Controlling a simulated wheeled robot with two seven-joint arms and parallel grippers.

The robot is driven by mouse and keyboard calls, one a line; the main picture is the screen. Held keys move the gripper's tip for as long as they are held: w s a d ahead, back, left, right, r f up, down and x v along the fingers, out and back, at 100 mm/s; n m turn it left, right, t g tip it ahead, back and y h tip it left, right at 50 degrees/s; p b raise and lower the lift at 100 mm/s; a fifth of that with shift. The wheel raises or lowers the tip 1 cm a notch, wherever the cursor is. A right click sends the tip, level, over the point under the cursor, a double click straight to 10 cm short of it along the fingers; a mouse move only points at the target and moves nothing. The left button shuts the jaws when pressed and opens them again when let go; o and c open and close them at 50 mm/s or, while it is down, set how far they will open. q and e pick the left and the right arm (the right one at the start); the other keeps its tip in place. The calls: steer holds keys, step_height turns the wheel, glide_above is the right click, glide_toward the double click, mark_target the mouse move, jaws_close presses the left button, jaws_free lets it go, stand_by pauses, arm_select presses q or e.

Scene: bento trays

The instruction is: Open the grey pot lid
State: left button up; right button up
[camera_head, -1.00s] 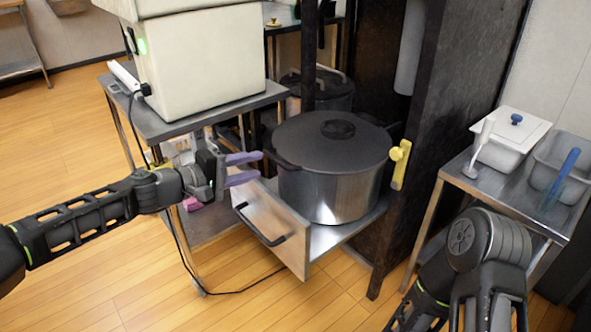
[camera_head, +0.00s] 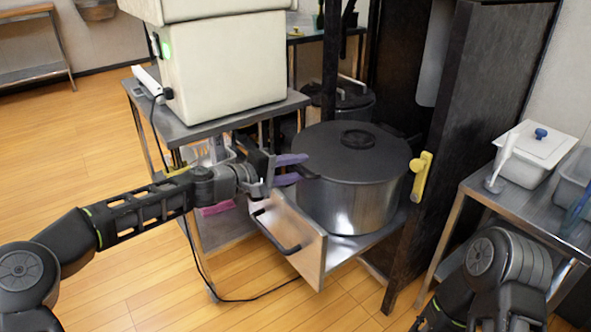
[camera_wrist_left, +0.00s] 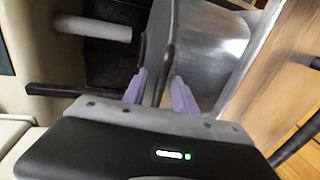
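The dark grey pot lid (camera_head: 345,160) lies flat on the large silver pot (camera_head: 345,208), with a black knob (camera_head: 358,138) on top. The pot stands in a pulled-out drawer. My left gripper (camera_head: 298,168) is at the pot's left edge, its purple fingers apart above and below the dark side handle. In the left wrist view, my left gripper (camera_wrist_left: 158,88) shows a gap between the fingers, with a dark edge in line with it; contact is not clear. My right arm shows at the lower right, but its gripper fingers do not.
The drawer front (camera_head: 292,240) with a black handle stands below my left gripper. A cream appliance (camera_head: 225,65) stands on a metal table at the left. A dark cabinet side (camera_head: 462,130) with a yellow handle (camera_head: 421,176) is right of the pot. A white lidded container (camera_head: 535,155) is farther right.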

arm_select(q)
steer(key=shift+c, duration=0.2)
jaws_close()
steer(key=shift+r, duration=0.1)
stand_by(1.1)
